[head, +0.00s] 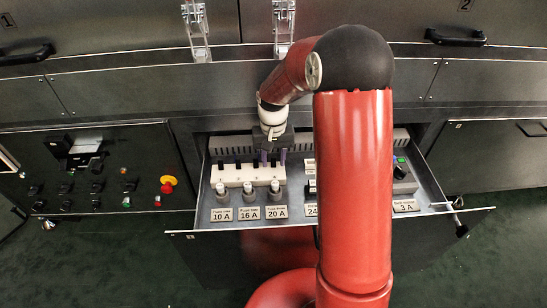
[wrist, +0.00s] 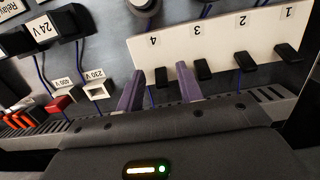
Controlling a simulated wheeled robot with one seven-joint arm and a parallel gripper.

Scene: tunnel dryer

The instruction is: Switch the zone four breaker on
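The white breaker block (wrist: 218,42) carries the numbers 1 to 4, upside down in the wrist view. It also shows in the head view (head: 246,174), inside the pulled-out drawer. Black levers stand at three (wrist: 203,70), two (wrist: 245,61) and one (wrist: 287,52). The zone four lever (wrist: 162,78) lies in line with them. My gripper (wrist: 160,69) is open, its purple fingers on either side of the zone four lever. I cannot tell whether either finger touches it. In the head view my gripper (head: 273,159) hangs over the block's right end.
Fuse holders (head: 248,196) stand in front of the block, with 10 A, 16 A and 20 A labels. A 24 V unit (wrist: 66,22) and the 230 V (wrist: 97,90) and 400 V (wrist: 60,104) sockets lie beside it. My arm hides part of the drawer (head: 208,205). A slotted duct (wrist: 222,106) runs behind.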

